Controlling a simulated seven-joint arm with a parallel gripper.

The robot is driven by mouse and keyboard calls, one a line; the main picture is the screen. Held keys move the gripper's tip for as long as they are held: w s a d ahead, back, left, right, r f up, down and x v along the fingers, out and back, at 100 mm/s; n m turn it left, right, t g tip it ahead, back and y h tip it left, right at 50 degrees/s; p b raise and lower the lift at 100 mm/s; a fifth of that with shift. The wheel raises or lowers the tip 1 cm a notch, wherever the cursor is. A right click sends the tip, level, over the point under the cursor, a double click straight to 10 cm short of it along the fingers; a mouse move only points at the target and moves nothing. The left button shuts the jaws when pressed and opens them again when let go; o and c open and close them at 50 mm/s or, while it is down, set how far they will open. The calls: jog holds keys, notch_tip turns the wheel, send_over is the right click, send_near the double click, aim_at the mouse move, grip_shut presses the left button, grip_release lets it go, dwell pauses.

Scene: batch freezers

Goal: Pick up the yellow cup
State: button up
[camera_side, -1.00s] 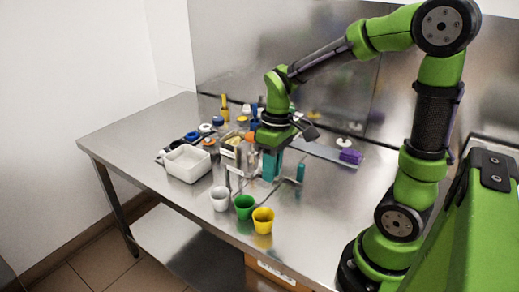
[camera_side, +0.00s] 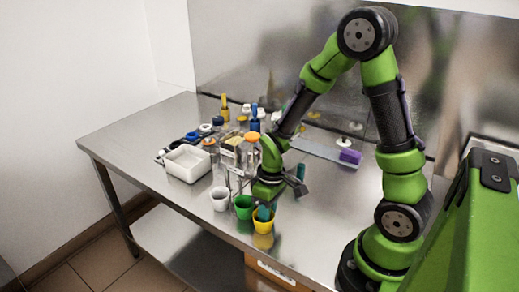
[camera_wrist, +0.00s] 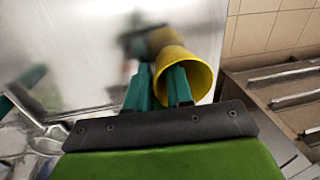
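The yellow cup (camera_side: 263,226) stands upright near the front edge of the steel table, at the right end of a row of cups. My gripper (camera_side: 264,212) is down at its rim, with teal fingers pointing down. In the wrist view, one finger of my gripper (camera_wrist: 159,85) overlaps the mouth of the yellow cup (camera_wrist: 200,70) and the other is left of it. The near cup wall lies between them. A narrow gap shows between the fingers, so they look slightly open. Whether they touch the wall is hard to see.
A green cup (camera_side: 243,207) stands close left of the yellow one, and a white cup (camera_side: 219,199) beyond it. A white tub (camera_side: 187,163) and several bottles stand farther back. The table right of the yellow cup is clear.

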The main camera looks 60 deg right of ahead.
jog(key=shift+f, duration=0.1)
jog(key=shift+c, duration=0.4)
grip_shut()
